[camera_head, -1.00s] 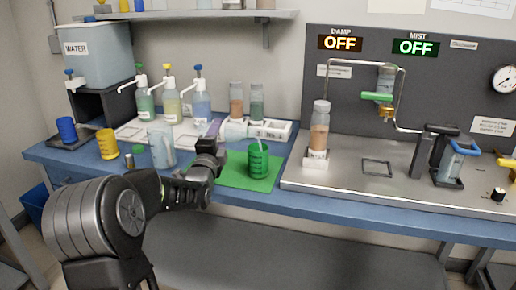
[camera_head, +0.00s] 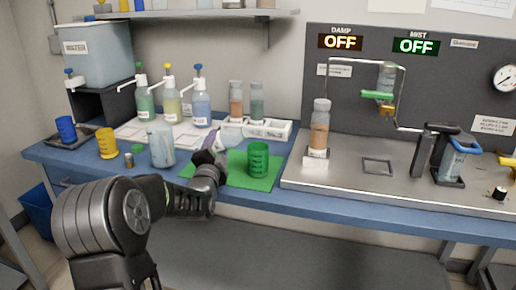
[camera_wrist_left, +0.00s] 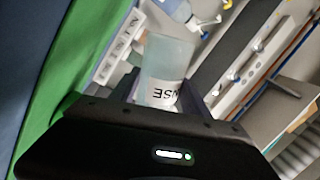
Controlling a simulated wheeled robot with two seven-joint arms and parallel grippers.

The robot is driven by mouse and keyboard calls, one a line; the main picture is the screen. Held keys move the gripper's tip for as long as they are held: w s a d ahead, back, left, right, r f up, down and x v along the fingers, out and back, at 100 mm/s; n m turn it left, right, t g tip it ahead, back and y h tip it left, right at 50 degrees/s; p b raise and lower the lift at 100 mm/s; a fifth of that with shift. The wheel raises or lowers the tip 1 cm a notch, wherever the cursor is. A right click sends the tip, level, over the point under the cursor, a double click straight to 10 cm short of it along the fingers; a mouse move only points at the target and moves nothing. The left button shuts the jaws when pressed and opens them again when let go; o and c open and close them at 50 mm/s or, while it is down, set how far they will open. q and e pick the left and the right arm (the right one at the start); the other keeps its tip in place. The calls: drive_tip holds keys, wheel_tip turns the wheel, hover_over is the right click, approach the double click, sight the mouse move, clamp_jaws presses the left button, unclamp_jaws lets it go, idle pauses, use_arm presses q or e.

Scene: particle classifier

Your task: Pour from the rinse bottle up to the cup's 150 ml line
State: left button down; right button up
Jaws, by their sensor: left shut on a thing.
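The green cup (camera_head: 258,160) stands upright on a green mat (camera_head: 232,178) near the bench's front edge. Dark marks show on its side, but its liquid level and the 150 ml line cannot be read. My left gripper (camera_head: 208,158) is just left of the cup, apart from it. It is shut on the rinse bottle, a translucent pale bottle (camera_wrist_left: 165,62) whose label appears upside down in the left wrist view. In the head view my gripper hides much of the bottle, and no spout shows over the cup. My right gripper is not in view.
A pale jug (camera_head: 161,145) and a yellow cup (camera_head: 107,143) stand left of the mat. Several pump bottles (camera_head: 201,105) stand behind on a white tray. A bottle of brown material (camera_head: 319,130) stands on the metal station right of the cup.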

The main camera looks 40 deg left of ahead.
use_arm(q)
drive_tip(key=shift+f+b, duration=0.35)
drive_tip(key=n+b, duration=0.1)
drive_tip(key=n, duration=0.1)
drive_tip(key=d+f+n+b, duration=0.1)
drive_tip(key=n+b, duration=0.1)
drive_tip(key=w+d+n+b, duration=0.1)
drive_tip(key=shift+f+n+g+y, duration=0.3)
drive_tip(key=shift+n+g, duration=0.1)
drive_tip(key=n, duration=0.1)
drive_tip(key=n+b, duration=0.1)
drive_tip(key=n, duration=0.1)
drive_tip(key=n+g+b, duration=0.1)
drive_tip(key=shift+s+a+r+n, duration=0.1)
drive_tip(key=shift+a+r+n, duration=0.15)
drive_tip(key=shift+n, duration=0.15)
drive_tip(key=n+b, duration=0.1)
drive_tip(key=n, duration=0.2)
drive_tip(key=shift+f+n, duration=0.1)
drive_tip(key=shift+n, duration=0.2)
